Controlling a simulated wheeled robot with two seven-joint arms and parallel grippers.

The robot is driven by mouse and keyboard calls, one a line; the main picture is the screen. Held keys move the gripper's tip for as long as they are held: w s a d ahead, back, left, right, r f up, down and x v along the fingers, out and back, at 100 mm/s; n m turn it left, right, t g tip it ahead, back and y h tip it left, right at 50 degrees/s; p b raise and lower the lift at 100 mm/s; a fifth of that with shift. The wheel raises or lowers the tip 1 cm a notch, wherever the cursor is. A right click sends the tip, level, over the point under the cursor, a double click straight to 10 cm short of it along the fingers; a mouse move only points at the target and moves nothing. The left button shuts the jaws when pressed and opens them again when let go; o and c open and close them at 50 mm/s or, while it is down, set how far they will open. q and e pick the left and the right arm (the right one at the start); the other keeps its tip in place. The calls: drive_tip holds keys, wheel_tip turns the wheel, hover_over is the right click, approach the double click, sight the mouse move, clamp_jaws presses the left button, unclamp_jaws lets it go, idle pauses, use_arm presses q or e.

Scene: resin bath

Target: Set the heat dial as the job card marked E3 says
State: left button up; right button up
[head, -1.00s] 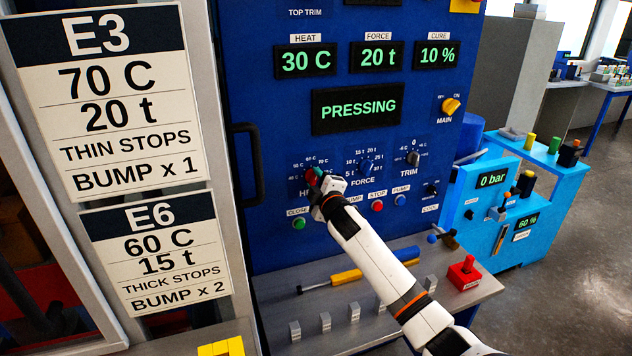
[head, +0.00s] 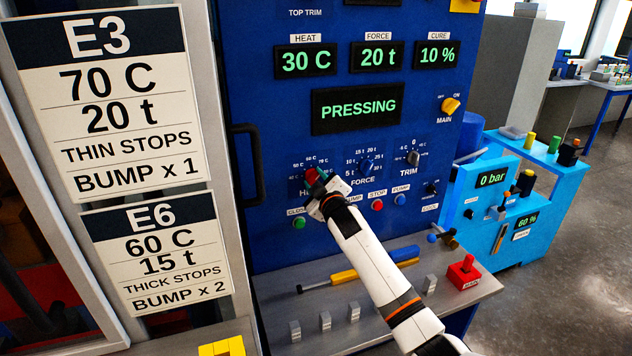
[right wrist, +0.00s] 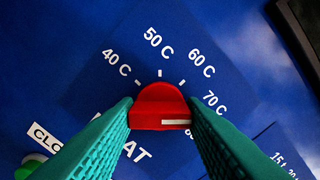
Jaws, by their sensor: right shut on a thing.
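The E3 job card (head: 150,66) hangs at the upper left in the head view and reads 70 C, 20 t, thin stops, bump x 1. The heat dial is a red knob, seen in the right wrist view (right wrist: 158,105), with 40 C to 70 C labels around it. Its white mark lies to the right, toward the 70 C side; the exact setting is hard to tell. My right gripper (head: 319,184) is shut on this knob, one green finger on each side. The HEAT display (head: 306,61) reads 30 C. My left gripper is out of view.
An E6 card (head: 157,254) hangs below. The force dial (head: 366,167) and trim dial (head: 413,158) sit right of the heat dial. A green CLOSE button (head: 299,223) and red STOP button (head: 377,205) are close to my right gripper.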

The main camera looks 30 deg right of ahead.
drive_tip(key=o, duration=1)
drive_tip(key=b+v, duration=0.2)
drive_tip(key=v, duration=1)
drive_tip(key=shift+d, duration=0.1)
drive_tip(key=shift+f, duration=0.1)
